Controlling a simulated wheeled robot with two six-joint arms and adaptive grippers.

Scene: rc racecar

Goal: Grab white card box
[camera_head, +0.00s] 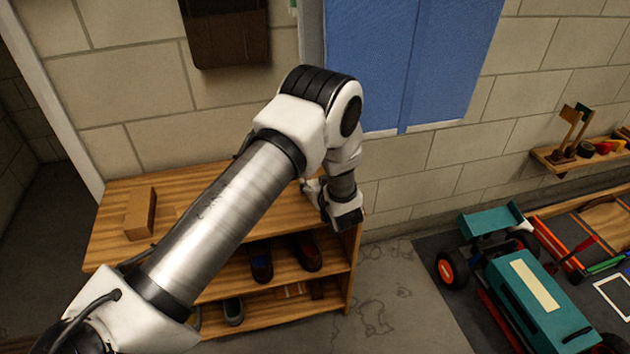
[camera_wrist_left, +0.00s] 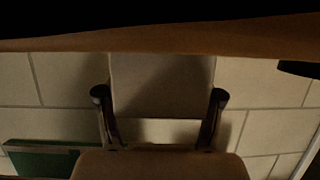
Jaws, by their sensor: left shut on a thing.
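My left gripper (camera_head: 344,215) is at the right end of the wooden shelf, near its top board. In the left wrist view, its two dark fingers (camera_wrist_left: 160,95) are on either side of a pale, flat-faced box, which looks like the white card box (camera_wrist_left: 161,72). The gripper is shut on it. The box's far part is dim and meets the brown wooden edge at the top of that view. In the head view I cannot clearly make out the box behind the arm and gripper. My right gripper is in neither view.
The wooden shelf (camera_head: 112,246) carries a tan block (camera_head: 140,213) on top, with shoes (camera_head: 261,265) on its lower boards. A teal toy car (camera_head: 530,300) stands on the floor mat at right. Bare floor (camera_head: 385,290) lies between. A brick wall is close behind.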

